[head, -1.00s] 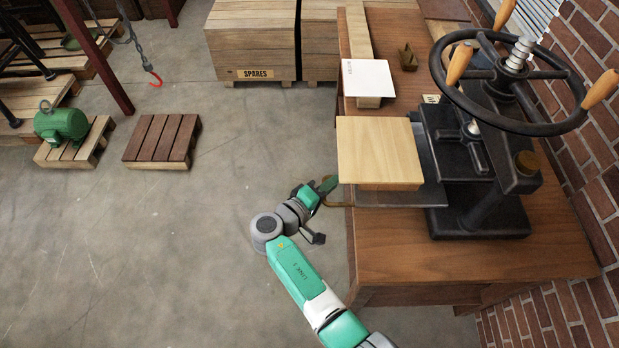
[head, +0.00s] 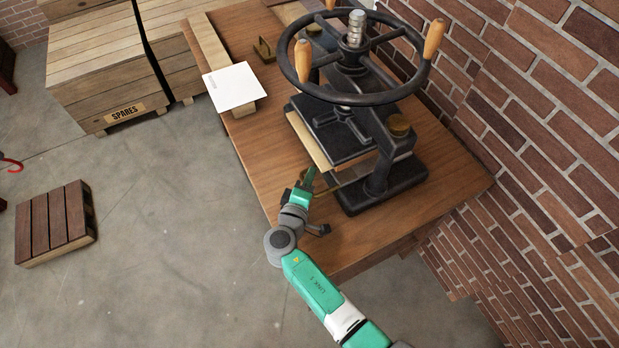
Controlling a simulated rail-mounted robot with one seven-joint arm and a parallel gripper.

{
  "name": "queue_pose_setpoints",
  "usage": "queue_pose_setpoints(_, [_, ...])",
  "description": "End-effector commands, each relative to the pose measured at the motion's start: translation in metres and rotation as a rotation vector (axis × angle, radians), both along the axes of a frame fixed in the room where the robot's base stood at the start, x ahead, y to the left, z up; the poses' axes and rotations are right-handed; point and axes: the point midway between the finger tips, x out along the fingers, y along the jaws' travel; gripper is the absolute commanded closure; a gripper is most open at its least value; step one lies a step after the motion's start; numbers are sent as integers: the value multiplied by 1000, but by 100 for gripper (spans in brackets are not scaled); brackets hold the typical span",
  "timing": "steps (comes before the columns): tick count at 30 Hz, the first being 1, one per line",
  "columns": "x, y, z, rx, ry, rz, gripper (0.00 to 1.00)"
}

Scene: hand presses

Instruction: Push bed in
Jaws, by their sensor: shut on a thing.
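The black hand press (head: 385,180) stands on a wooden bench, with its large handwheel (head: 362,97) above. The bed is slid under the press's dark upper plate, and mostly hidden by it. A strip of the pale wooden board (head: 308,140) that lies on the bed shows along the near left edge of the plate. My gripper (head: 309,178) is at the bed's outer end, at the left side of the press, and is shut on the bed's handle. The handle is mostly hidden by the fingers.
The wooden bench (head: 232,105) also bears a white sheet on a block (head: 235,87) and a small brass piece (head: 263,50). A brick wall (head: 540,150) closes the right side. Wooden crates (head: 110,65) and a slatted pallet (head: 55,222) stand on the floor. Open floor lies left of my arm.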

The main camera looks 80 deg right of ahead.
Motion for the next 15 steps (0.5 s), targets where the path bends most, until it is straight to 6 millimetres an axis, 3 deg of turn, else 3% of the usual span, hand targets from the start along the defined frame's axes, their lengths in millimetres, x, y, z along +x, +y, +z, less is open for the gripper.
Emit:
queue_pose_setpoints(1, [-2,2,-11,19,4,6,100])
queue_pose_setpoints(14, [-3,2,-11,19,5,10,100])
queue_pose_setpoints(15, [-3,2,-11,19,5,10,78])
